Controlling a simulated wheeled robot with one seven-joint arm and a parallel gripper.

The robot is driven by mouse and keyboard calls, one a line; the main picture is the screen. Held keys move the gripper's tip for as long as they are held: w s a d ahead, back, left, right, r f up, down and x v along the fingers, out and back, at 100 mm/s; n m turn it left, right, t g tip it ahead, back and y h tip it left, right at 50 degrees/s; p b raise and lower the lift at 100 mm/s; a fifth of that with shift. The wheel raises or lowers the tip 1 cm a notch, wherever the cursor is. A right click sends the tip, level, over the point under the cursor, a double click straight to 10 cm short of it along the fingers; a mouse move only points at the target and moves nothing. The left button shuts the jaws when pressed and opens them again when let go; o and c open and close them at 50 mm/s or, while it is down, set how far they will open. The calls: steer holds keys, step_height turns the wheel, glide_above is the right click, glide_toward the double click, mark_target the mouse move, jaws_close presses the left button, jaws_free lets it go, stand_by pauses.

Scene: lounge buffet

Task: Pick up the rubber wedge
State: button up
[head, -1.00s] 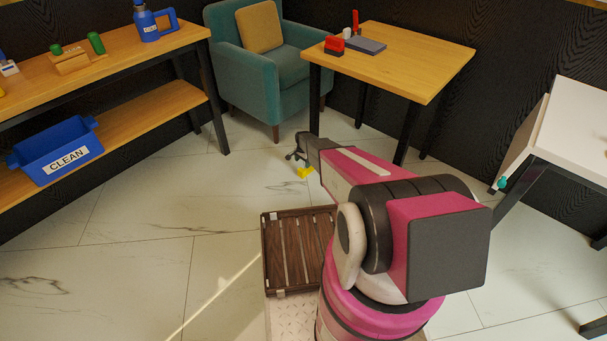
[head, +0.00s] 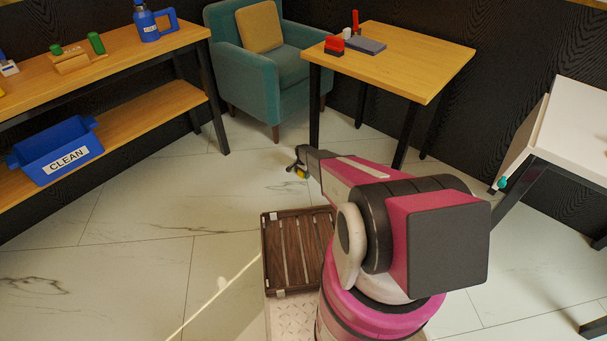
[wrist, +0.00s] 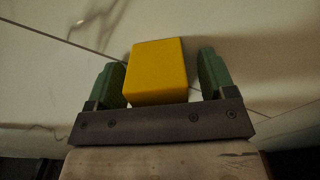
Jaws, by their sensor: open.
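The rubber wedge (wrist: 157,70) is a yellow block on the pale marble floor. In the wrist view it lies between the two green fingers of my gripper (wrist: 160,80), with a gap on each side, wider on the right. My gripper is open and holds nothing. In the head view my gripper (head: 297,166) is low over the floor in front of the armchair. Only a small yellow bit of the wedge (head: 302,174) shows there, the rest hidden by my gripper.
A teal armchair (head: 257,60) and a wooden table (head: 420,62) stand behind my gripper. A dark slatted wooden crate (head: 268,262) is nearer. A shelf on the left holds a blue CLEAN bin (head: 60,152). The floor left of my gripper is clear.

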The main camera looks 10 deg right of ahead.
steer(key=shift+c, duration=0.3)
steer(key=c, duration=1)
steer(key=shift+r, duration=0.1)
steer(key=shift+s+r, duration=0.4)
steer(key=shift+s, duration=0.1)
steer(key=s+r, duration=0.2)
steer(key=s, duration=0.2)
steer(key=s+r, duration=0.2)
steer(key=s, duration=0.2)
steer(key=s+r, duration=0.3)
steer(key=s, duration=0.2)
steer(key=shift+d, duration=0.1)
